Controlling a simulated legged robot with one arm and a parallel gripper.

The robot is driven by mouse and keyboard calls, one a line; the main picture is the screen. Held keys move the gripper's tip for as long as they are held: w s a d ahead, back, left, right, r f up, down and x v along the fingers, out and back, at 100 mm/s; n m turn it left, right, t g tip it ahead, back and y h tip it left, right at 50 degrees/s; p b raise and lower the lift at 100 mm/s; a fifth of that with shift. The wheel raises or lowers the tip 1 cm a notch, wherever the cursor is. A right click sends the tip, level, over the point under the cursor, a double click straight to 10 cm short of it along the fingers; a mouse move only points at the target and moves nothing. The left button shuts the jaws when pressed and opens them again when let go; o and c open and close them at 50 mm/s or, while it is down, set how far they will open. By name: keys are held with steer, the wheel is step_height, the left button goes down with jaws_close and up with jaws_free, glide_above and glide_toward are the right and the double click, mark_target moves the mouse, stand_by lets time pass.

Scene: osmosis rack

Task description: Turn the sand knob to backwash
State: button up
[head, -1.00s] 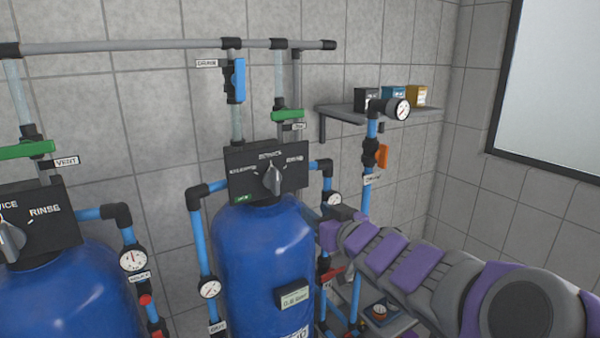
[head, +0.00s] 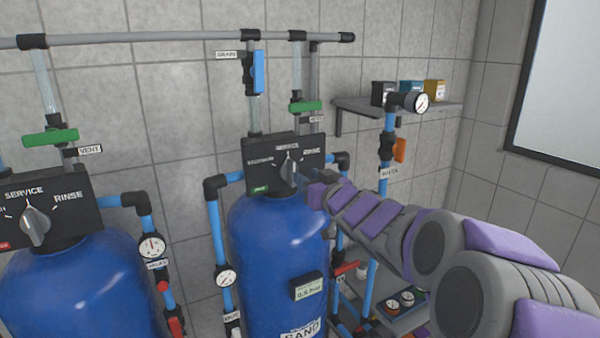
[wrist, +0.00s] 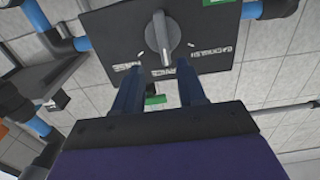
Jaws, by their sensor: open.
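The sand knob (head: 291,171) is a grey handle on the black valve head (head: 258,177) atop the blue tank labelled SAND (head: 275,240). Its handle stands upright, towards SERVICE. My gripper (head: 309,180) is just right of the knob in the head view, where its fingers are small and partly unclear. The wrist view shows the panel upside down, with the knob (wrist: 160,40) beyond the fingertips and RINSE, SERVICE and BACKWASH labels along its lower part. There my gripper (wrist: 158,72) is open, its two fingers apart, empty, and short of the knob.
A second blue tank (head: 75,290) with its own knob (head: 36,225) stands at left. Blue pipes with gauges (head: 225,276) flank the sand tank. A wall shelf (head: 440,107) with small boxes and a pipe with an orange valve handle (head: 400,150) are at right.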

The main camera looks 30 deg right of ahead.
mark_target(295, 169)
steer(key=w, duration=0.1)
steer(key=w+a, duration=0.1)
steer(key=w, duration=0.1)
steer(key=w+a, duration=0.1)
steer(key=w, duration=0.1)
steer(key=shift+w+d+r, duration=0.1)
steer(key=shift+w+d, duration=0.25)
steer(key=shift+d, duration=0.65)
steer(key=shift+a, duration=0.65)
steer(key=c, duration=0.4)
steer(key=shift+c, duration=0.5)
steer(key=shift+d, duration=0.25)
jaws_close()
